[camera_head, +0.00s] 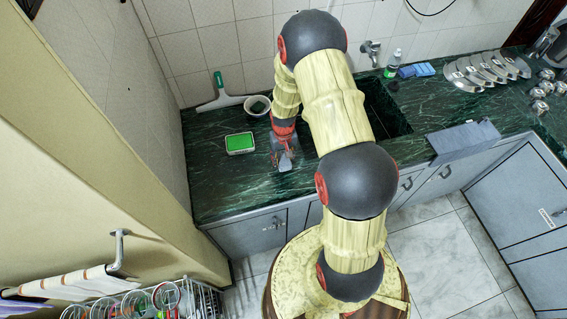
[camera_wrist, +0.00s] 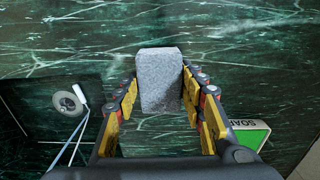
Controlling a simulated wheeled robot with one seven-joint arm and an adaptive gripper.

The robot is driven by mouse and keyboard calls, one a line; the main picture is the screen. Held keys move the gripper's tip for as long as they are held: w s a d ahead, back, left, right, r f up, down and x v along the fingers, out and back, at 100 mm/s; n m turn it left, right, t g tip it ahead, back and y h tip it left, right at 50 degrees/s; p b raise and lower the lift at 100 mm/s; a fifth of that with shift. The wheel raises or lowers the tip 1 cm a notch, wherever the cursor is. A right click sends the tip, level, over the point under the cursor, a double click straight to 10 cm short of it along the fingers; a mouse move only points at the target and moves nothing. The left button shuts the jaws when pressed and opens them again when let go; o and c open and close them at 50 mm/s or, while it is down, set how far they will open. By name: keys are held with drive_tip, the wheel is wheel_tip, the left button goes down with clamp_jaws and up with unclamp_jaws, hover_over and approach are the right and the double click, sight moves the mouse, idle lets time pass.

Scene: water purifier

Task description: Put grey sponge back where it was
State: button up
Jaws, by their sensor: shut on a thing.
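The grey sponge (camera_wrist: 160,82) is a speckled block standing out between my fingertips in the wrist view. My gripper (camera_wrist: 160,92) is shut on it, with one yellow-padded finger on each side. In the head view my gripper (camera_head: 284,160) points down over the dark green marble counter (camera_head: 222,185), left of the sink and just right of the green soap box (camera_head: 240,143). I cannot make out the sponge clearly there, and cannot tell whether it touches the counter.
The soap box also shows in the wrist view (camera_wrist: 252,134). A white bowl (camera_head: 257,105) and a squeegee (camera_head: 219,98) are behind it. The sink (camera_head: 388,108) is partly behind my arm. A bottle (camera_head: 393,64) and blue sponges (camera_head: 417,70) are farther right. The counter's front left is clear.

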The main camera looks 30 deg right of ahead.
sight(283, 163)
drive_tip(key=shift+s+f, duration=0.1)
drive_tip(key=shift+f, duration=1.35)
drive_tip(key=shift+f, duration=0.1)
drive_tip(key=o, duration=1)
